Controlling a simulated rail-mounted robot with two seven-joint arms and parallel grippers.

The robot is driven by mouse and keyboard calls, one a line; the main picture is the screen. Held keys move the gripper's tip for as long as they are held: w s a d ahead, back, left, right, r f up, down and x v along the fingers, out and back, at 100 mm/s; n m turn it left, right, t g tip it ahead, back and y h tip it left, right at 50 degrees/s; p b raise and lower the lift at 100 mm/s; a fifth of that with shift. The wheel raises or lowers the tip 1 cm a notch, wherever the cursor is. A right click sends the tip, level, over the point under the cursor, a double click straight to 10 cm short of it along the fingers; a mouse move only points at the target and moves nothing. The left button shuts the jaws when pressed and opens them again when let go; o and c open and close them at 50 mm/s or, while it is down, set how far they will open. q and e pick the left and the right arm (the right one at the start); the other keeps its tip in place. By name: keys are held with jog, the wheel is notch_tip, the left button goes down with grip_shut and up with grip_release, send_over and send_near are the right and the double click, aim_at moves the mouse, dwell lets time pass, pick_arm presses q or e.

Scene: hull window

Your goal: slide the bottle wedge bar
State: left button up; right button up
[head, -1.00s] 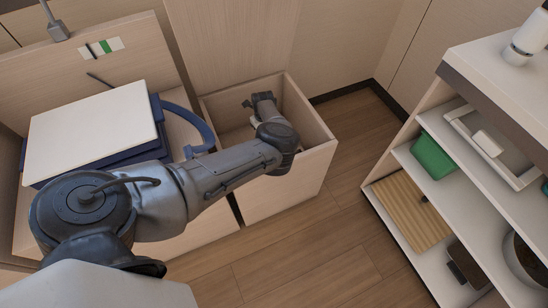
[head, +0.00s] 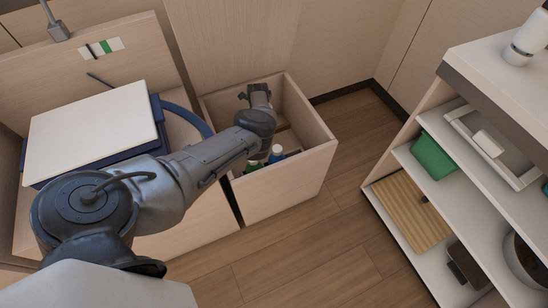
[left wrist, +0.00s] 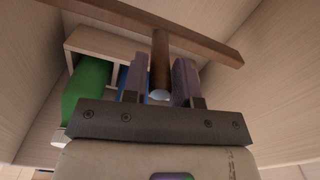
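A dark brown wooden bar (left wrist: 215,46) crosses the top of the left wrist view, with a brown stem (left wrist: 160,62) running from it toward my gripper. My left gripper (left wrist: 160,78) has one finger on each side of this stem. Whether the fingers press on it or only straddle it is unclear. In the head view my left gripper (head: 245,97) is low inside the open wooden bin, near its back left corner. A green bottle (left wrist: 86,90) and a blue bottle (left wrist: 123,82) are to the left in the wrist view. My right gripper is out of sight.
The bin's front wall (head: 285,185) and right wall (head: 312,125) stand close around the arm. A white-topped blue stack (head: 90,130) and a curved blue handle (head: 190,117) are to the left. A shelf unit (head: 455,180) stands at right, with open floor (head: 330,225) between.

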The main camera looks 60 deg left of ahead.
pick_arm(q)
jog(key=o, duration=0.4)
jog(key=shift+d, duration=0.15)
jog(key=shift+o, duration=0.2)
jog(key=shift+r, duration=0.15)
notch_tip(320, 180, up, 2)
jog(key=shift+r+p, duration=0.1)
jog(key=shift+p, duration=1.05)
jog(key=shift+r+p, duration=1.9)
jog(key=shift+r, duration=0.4)
